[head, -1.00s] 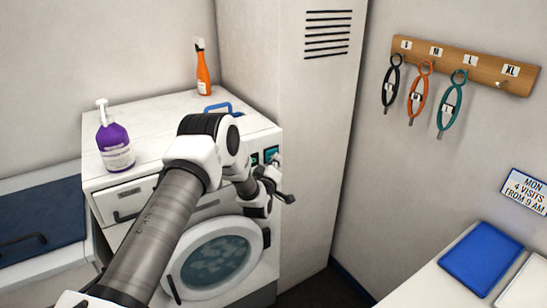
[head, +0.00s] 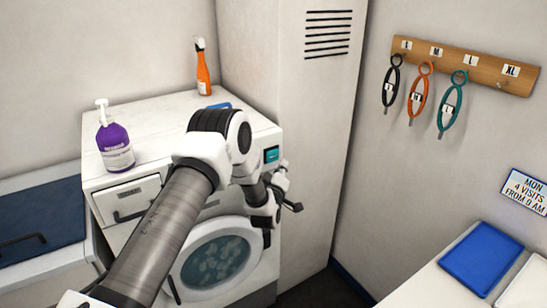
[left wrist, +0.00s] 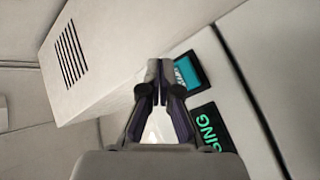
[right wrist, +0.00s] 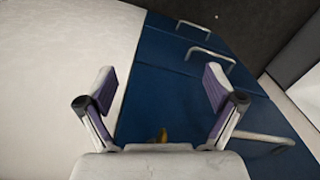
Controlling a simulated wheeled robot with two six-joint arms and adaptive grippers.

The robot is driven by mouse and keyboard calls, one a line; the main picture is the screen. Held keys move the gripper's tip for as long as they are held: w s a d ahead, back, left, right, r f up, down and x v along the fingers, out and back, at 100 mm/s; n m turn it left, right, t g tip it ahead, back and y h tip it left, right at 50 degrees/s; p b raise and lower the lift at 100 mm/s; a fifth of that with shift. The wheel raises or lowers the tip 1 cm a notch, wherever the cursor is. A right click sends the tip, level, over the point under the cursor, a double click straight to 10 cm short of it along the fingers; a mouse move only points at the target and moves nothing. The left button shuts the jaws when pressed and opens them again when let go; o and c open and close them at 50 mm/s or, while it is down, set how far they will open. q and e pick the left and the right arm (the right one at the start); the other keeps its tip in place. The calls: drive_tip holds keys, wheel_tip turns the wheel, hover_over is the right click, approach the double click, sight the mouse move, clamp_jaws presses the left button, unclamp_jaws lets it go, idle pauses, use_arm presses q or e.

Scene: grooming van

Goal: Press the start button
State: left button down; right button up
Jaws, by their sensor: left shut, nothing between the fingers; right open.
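The white washing machine (head: 255,115) stands in the middle of the head view, with a round glass door (head: 215,262) below its control panel. A teal panel piece (head: 271,155) shows on its front, and also in the left wrist view (left wrist: 187,72), where its lettering is too small to read. Beside it is a black display (left wrist: 210,130) with green letters ending in "ING". My left gripper (head: 288,190) is shut and empty in front of the panel's right end; its fingertips (left wrist: 158,68) cover part of the view. I cannot clearly make out the start button. My right gripper (right wrist: 160,90) is open and empty.
A purple pump bottle (head: 114,145) and an orange spray bottle (head: 203,70) stand on the machine. A tall white cabinet (head: 310,130) borders it on the right. Blue-topped units with handles (right wrist: 165,65) lie below my right gripper.

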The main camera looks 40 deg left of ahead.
use_arm(q)
drive_tip(key=shift+s+d, duration=0.25)
drive_tip(key=shift+d, duration=0.4)
drive_tip(key=shift+s+d, duration=0.25)
drive_tip(key=shift+d, duration=0.35)
drive_tip(key=s+d+f+m+g+h, duration=0.35)
drive_tip(key=s+d+f, duration=0.35)
drive_tip(key=s+f, duration=0.3)
drive_tip(key=s+d+f+m+g+h, duration=0.2)
drive_tip(key=s+d+f+g, duration=0.2)
drive_tip(key=s+d+f, duration=0.5)
drive_tip(key=s+d+f+m+g+h, duration=0.1)
drive_tip(key=s+f+m+g, duration=0.2)
drive_tip(key=s, duration=1)
drive_tip(key=s+d+f+m+g, duration=0.1)
drive_tip(key=s+f+m+g, duration=0.2)
drive_tip(key=s, duration=1)
drive_tip(key=m+g, duration=0.2)
drive_tip(key=g, duration=0.2)
drive_tip(key=shift+s+f+h, duration=0.2)
drive_tip(key=shift+h, duration=0.15)
